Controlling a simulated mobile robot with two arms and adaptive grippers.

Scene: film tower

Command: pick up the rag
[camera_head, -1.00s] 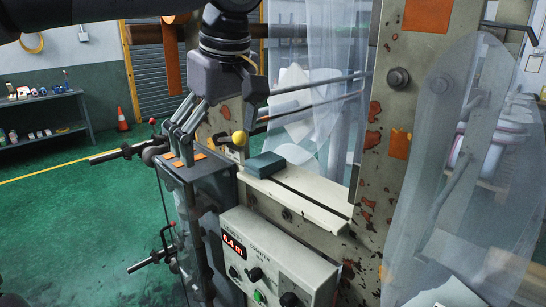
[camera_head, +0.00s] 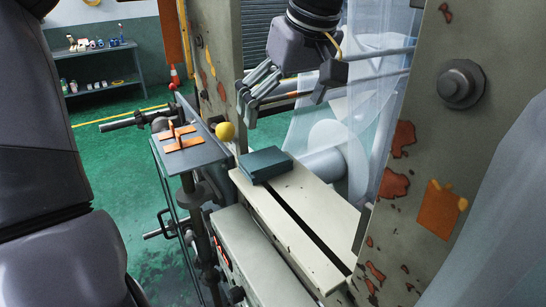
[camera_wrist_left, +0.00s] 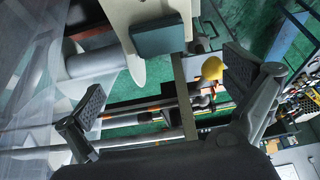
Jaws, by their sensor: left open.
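The rag appears to be the dark teal folded block (camera_head: 265,164) lying flat at the far end of the cream ledge (camera_head: 297,212). It also shows in the left wrist view, the teal block (camera_wrist_left: 158,36) lying at top centre, beyond the fingertips. My left gripper (camera_head: 284,98) is open and empty, above and beyond the rag in the head view, not touching it. In the left wrist view its two fingers (camera_wrist_left: 163,88) are spread wide with nothing between them at fingertip height. My right gripper is not in view.
A yellow ball knob (camera_head: 225,131) stands just left of the rag. A small grey tray (camera_head: 190,152) with orange pieces is further left. A rusty upright post (camera_head: 428,130) rises on the right, with hanging clear film (camera_head: 362,100) behind the ledge.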

